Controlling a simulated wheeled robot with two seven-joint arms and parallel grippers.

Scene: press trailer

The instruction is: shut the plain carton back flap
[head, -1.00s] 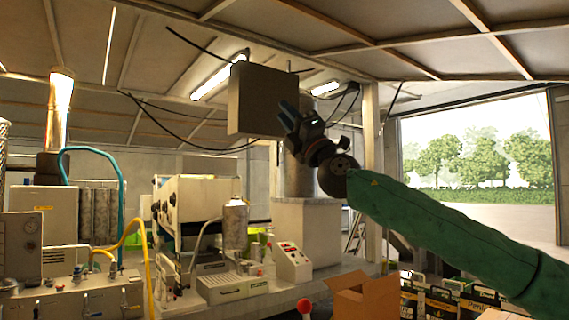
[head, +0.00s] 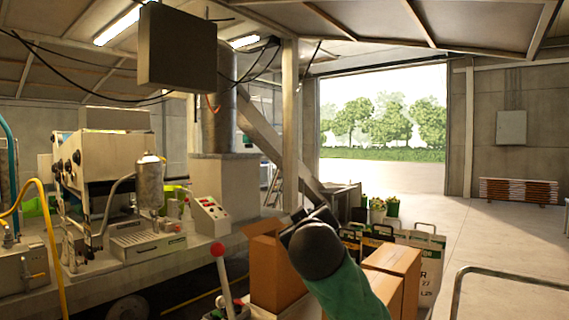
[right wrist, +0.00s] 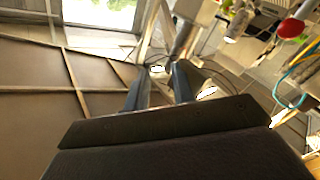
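A plain brown carton (head: 275,275) stands in the lower middle of the head view, with a raised flap (head: 264,228) at its top. My right forearm and wrist hide its right side, and I cannot make out all of its flaps. My right gripper (head: 314,213) appears just right of the carton's top in the head view, partly hidden by my wrist; I cannot tell any contact. In the right wrist view its two fingers (right wrist: 160,82) are apart with nothing between them. The carton is not clear in that view. My left gripper is not in view.
A second brown carton (head: 395,262) stands right of my forearm, near printed bags (head: 428,245). A red-knobbed lever (head: 219,250) rises left of the open carton. A bench with a control box (head: 209,214) is further left.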

